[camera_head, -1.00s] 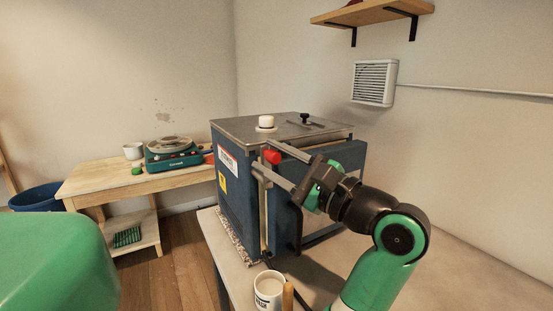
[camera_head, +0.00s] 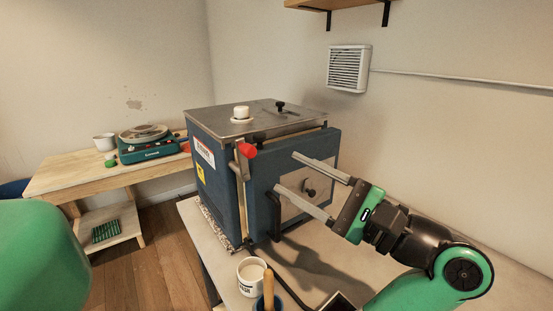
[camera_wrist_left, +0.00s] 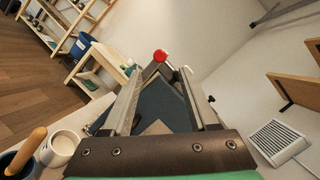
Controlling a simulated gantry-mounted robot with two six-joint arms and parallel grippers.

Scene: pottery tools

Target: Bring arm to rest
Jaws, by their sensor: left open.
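My left gripper (camera_head: 288,172) is open and empty, its two long fingers spread in front of the door side of the blue kiln (camera_head: 222,200). The kiln stands on the table with a metal top, and its door looks shut or nearly so. A red-tipped latch handle (camera_head: 247,150) sticks out at the door's edge, left of the fingertips and apart from them in the head view. In the left wrist view the red tip (camera_wrist_left: 160,56) shows beyond the fingers, with the dark blue kiln between them. My right gripper is not in view.
A white mug (camera_head: 251,277) and a wooden-handled tool (camera_head: 268,288) in a dark blue cup stand at the table's front. A wooden side table (camera_head: 85,178) carries a teal device (camera_head: 150,145). A vent (camera_head: 348,68) is on the wall. The table right of the kiln looks mostly clear.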

